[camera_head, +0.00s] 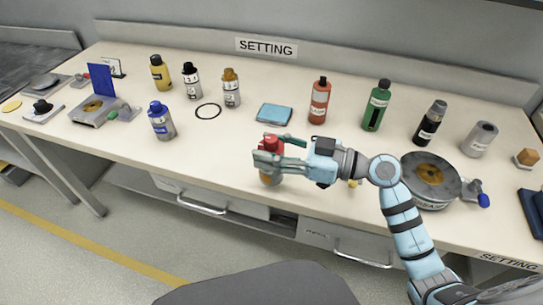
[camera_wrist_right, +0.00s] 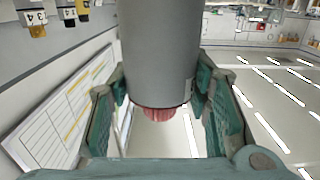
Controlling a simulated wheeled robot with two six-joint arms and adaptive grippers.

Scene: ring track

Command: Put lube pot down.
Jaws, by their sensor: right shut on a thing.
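My right gripper (camera_head: 262,158) is shut on the lube pot (camera_head: 271,143), near the front edge of the bench. The pot has a red top and a grey body, with a yellowish patch low down. The gripper's fingers hide its middle in the head view. In the right wrist view the grey body of the pot (camera_wrist_right: 160,50) stands between the two green finger pads, with the red part below it. I cannot tell whether its base touches the bench (camera_head: 225,145). My left gripper is not in view.
A blue pad (camera_head: 274,114) and a black ring (camera_head: 208,111) lie behind the pot. A blue-capped bottle (camera_head: 161,121) stands to the left, an orange bottle (camera_head: 319,101) behind right. A round grey fixture (camera_head: 430,190) sits right of the gripper. The bench left of the pot is clear.

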